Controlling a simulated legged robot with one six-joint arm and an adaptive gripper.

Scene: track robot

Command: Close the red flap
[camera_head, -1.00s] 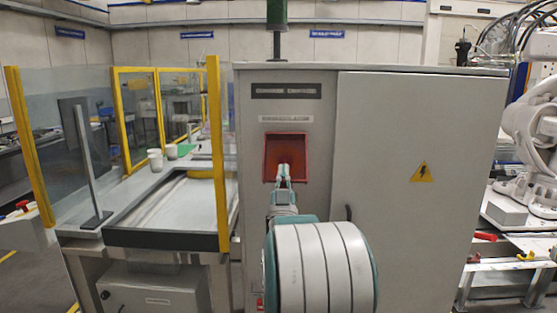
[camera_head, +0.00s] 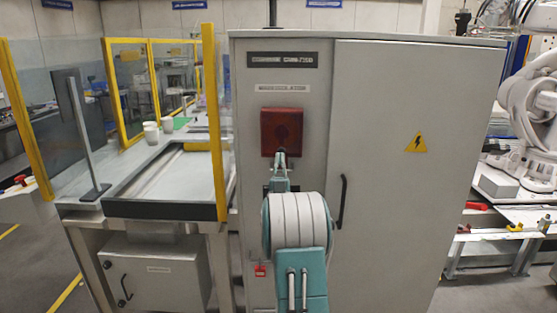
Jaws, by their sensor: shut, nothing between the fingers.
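The red flap (camera_head: 281,128) is a square red panel on the upper left front of the grey cabinet (camera_head: 375,150). It looks flat and upright, close to the cabinet face, though a small gap at its edge cannot be ruled out. My gripper (camera_head: 280,156) is shut and empty, right at the lower edge of the flap in the picture. I cannot tell whether its tips touch the flap. The gripper hides a little of the flap's bottom edge.
The cabinet has a black door handle (camera_head: 342,201) and a yellow warning sign (camera_head: 415,142). To the left stand a yellow post (camera_head: 215,120) and a conveyor table (camera_head: 160,210). A white robot arm (camera_head: 530,110) stands at the right.

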